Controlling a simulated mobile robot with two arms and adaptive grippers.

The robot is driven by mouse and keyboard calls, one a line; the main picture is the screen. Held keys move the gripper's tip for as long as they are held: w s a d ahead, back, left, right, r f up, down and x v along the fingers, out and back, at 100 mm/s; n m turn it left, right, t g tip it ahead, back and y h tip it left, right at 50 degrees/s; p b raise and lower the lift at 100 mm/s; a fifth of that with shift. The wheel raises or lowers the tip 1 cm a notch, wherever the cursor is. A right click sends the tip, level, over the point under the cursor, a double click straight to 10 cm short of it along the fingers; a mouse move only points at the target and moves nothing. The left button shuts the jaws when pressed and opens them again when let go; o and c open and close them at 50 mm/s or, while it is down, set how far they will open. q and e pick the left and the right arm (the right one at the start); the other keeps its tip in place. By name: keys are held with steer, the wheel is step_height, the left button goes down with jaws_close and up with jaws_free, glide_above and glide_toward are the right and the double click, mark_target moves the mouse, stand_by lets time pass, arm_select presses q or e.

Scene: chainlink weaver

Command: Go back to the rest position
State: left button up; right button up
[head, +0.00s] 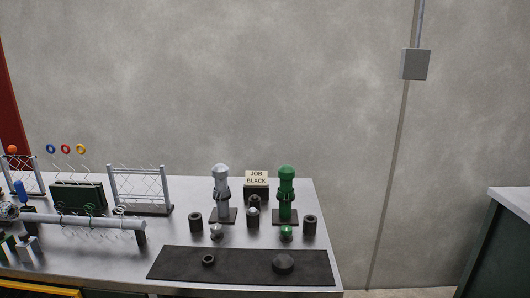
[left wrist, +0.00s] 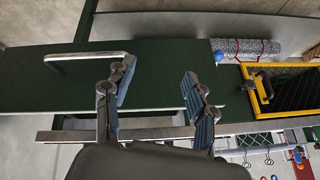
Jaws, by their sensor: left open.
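My left gripper (left wrist: 158,70) shows in the left wrist view with its two blue-padded fingers spread wide and nothing between them. Behind it is a dark green panel (left wrist: 165,62) with a metal bar handle (left wrist: 85,56). I cannot tell how far the fingers are from the panel. Neither gripper shows in the head view, and my right gripper is in no view.
In the head view a metal bench (head: 185,235) holds a grey post (head: 221,190), a green post (head: 286,190), a "JOB BLACK" sign (head: 256,177) and a dark mat (head: 225,268). A yellow-framed tray (left wrist: 249,94) and a mesh roll (left wrist: 245,47) are right of my left gripper.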

arm_select(q)
steer(key=s+f+n+g, duration=0.2)
steer(key=s, duration=0.4)
steer(key=s+f+g, duration=0.1)
steer(key=s+f, duration=0.1)
steer(key=f, duration=1.3)
steer(key=s+f+g, duration=0.1)
steer(key=s+f, duration=0.1)
steer(key=f, duration=1.3)
steer(key=s+a+f+g, duration=0.1)
steer(key=s+a+f, duration=0.1)
steer(key=s+f, duration=1)
steer(key=s, duration=0.2)
steer(key=shift+s+a+f+m+h, duration=0.15)
steer(key=shift+s+f+m+h, duration=0.15)
steer(key=shift+f+m, duration=0.1)
